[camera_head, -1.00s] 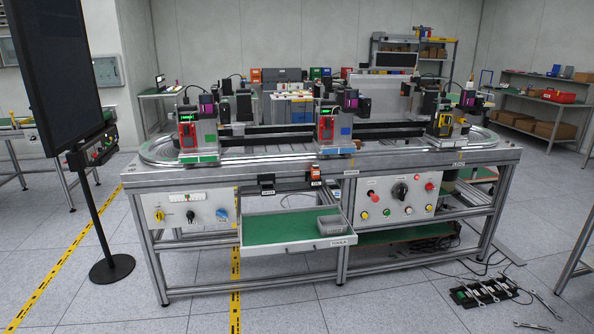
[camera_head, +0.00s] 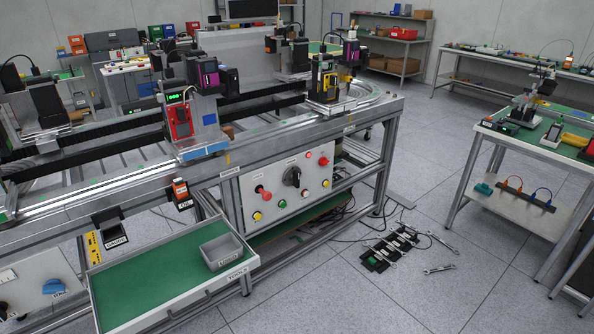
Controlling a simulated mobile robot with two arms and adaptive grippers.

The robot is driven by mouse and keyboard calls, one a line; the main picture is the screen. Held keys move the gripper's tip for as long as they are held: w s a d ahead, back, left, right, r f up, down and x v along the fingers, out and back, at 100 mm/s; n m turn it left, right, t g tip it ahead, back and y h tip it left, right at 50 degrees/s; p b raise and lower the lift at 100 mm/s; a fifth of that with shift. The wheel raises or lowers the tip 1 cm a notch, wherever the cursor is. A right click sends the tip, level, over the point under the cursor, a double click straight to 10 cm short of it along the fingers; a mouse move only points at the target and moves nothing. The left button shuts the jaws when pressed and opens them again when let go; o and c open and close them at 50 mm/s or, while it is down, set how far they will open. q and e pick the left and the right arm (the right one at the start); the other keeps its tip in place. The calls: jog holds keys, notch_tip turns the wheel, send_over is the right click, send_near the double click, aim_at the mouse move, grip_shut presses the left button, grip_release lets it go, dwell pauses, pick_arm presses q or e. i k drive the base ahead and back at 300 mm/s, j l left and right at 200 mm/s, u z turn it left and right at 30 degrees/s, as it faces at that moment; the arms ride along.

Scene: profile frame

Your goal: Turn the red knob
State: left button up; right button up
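A light grey control panel (camera_head: 244,200) is set in the front of the workbench, near the middle of the view. A red mushroom-shaped knob (camera_head: 264,193) sticks out at its upper left. A second red control (camera_head: 323,161) is at its upper right. I cannot tell from the view which one the task means. A large black rotary knob (camera_head: 292,176) sits between them. Below are yellow, green and pale buttons. Neither of my grippers is in view.
An open green-lined drawer (camera_head: 150,270) with a grey bin (camera_head: 222,252) juts out left of the panel. Tools and a black strip (camera_head: 390,248) lie on the floor to the right. A second table (camera_head: 530,150) stands at right. Open floor lies between.

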aim_at(323, 161)
jog(key=i+j+u, duration=0.1)
jog(key=i, duration=0.2)
jog(key=i+l+u, duration=0.45)
jog(key=l+u, duration=0.15)
jog(key=i+l+u, duration=0.3)
jog(key=k+l, duration=0.05)
jog(key=k, duration=0.05)
